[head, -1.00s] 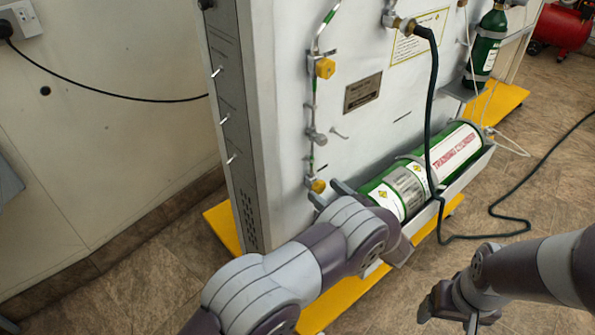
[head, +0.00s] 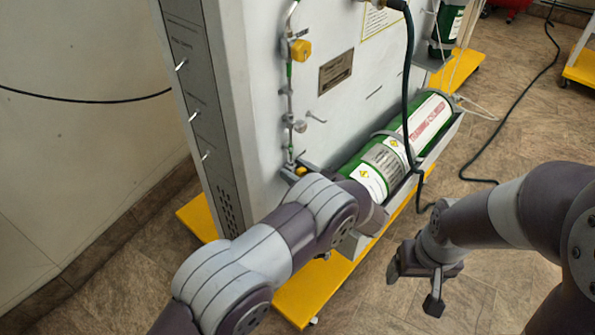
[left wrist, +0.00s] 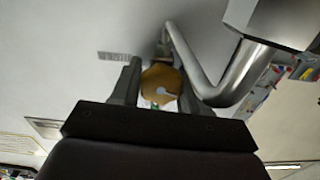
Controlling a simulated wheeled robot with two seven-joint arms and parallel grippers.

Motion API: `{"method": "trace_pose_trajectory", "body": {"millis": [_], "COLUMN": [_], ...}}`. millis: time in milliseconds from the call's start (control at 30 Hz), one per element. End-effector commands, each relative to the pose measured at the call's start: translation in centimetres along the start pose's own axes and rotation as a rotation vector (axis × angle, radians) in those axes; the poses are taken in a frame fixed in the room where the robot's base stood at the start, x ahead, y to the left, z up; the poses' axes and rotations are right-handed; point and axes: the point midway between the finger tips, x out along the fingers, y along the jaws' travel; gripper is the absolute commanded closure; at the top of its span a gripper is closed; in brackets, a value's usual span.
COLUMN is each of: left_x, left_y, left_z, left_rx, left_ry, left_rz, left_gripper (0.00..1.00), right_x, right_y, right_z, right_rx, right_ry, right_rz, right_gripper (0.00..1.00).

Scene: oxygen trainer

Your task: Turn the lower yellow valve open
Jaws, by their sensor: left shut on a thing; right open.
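The lower yellow valve (head: 301,171) is on the pipe low on the white panel, partly hidden by my left arm. In the left wrist view the yellow valve (left wrist: 161,84) sits between the two dark fingers. My left gripper (head: 298,169) is shut on it, one finger at each side. My right gripper (head: 413,289) is open and empty above the floor, well away from the panel.
The upper yellow valve (head: 300,50) is higher on the same pipe. A green cylinder (head: 397,148) lies in a tray to the right, with a dark hose (head: 407,90) in front. A metal pipe (left wrist: 205,85) bends close beside the gripper. Yellow base edges (head: 325,290) stick out below.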

Motion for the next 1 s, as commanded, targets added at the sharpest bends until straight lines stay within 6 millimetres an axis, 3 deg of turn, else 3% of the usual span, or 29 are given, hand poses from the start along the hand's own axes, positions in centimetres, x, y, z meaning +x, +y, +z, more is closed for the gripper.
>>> {"method": "trace_pose_trajectory", "body": {"millis": [167, 400, 633, 667, 700, 1000], "left_x": [0.03, 0.03, 0.04, 0.04, 0.04, 0.05], "left_y": [-0.01, -0.10, -0.11, -0.11, -0.11, -0.12], "left_z": [0.03, -0.01, -0.08, -0.08, -0.08, -0.03], "left_rx": [-0.026, -0.249, -0.251, -0.251, -0.251, -0.249], "left_ry": [0.000, 0.001, 0.001, 0.001, 0.001, 0.000], "left_rz": [-0.001, -0.001, -0.001, -0.001, -0.001, 0.000], "left_gripper": [0.86, 0.86, 0.86, 0.46, 0.33, 0.33], "right_x": [0.13, 0.68, 0.61, 0.60, 0.60, 0.60], "right_y": [0.00, 0.00, 0.00, 0.00, 0.00, 0.00], "right_z": [0.01, 0.08, 0.07, 0.07, 0.07, 0.07], "right_rx": [0.000, 0.000, 0.000, 0.000, 0.000, 0.000], "right_ry": [0.000, 0.000, 0.000, 0.000, 0.000, 0.000], "right_rz": [0.000, 0.000, 0.000, 0.000, 0.000, 0.000], "right_gripper": [0.21, 0.21, 0.21, 0.21, 0.21, 0.21]}}
